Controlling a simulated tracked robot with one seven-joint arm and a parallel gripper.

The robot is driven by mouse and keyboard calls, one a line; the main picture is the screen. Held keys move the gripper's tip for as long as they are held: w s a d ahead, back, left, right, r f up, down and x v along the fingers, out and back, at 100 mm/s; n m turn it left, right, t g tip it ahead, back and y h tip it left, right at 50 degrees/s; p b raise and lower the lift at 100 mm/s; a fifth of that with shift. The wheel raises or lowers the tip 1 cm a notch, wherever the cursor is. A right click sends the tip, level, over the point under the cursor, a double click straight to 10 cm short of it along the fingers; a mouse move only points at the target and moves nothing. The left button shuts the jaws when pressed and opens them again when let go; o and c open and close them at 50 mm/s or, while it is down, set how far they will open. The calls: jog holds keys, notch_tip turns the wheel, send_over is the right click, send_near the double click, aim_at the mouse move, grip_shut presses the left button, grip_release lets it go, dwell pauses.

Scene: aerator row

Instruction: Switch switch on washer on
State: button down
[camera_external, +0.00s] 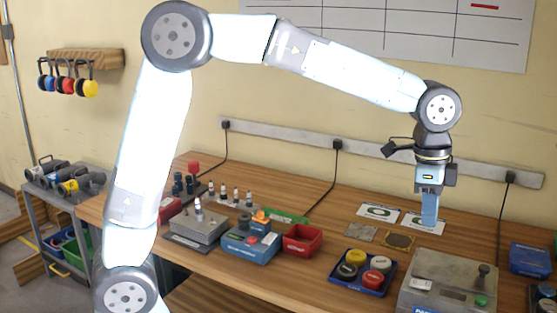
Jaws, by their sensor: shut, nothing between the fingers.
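A grey metal box (440,266) stands on the bench at the lower right; it looks like the washer. A blue label at its lower edge is cut off by the frame. A black knob or lever (484,270) stands up at its right side, with a small green part (480,301) below it. I cannot tell which of these is the switch or how it is set. My gripper (430,224) points down, shut and empty, above the back of the bench, behind the grey box and apart from it.
A blue tray (346,284) with round coloured caps sits left of the grey box. Further left are a red bin (302,240) and a blue device (246,250). A blue bin (530,259) stands at right. Flat cards and plates lie below my gripper. A power rail (400,157) runs along the wall.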

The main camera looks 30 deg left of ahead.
aim_at(427, 284)
jog(key=shift+f, duration=0.1)
dwell(0.3)
jog(key=f, duration=0.4)
jog(key=d+f, duration=0.1)
jog(key=f, duration=0.4)
jog(key=d+f, duration=0.1)
jog(key=f, duration=0.3)
jog(key=shift+f, duration=0.35)
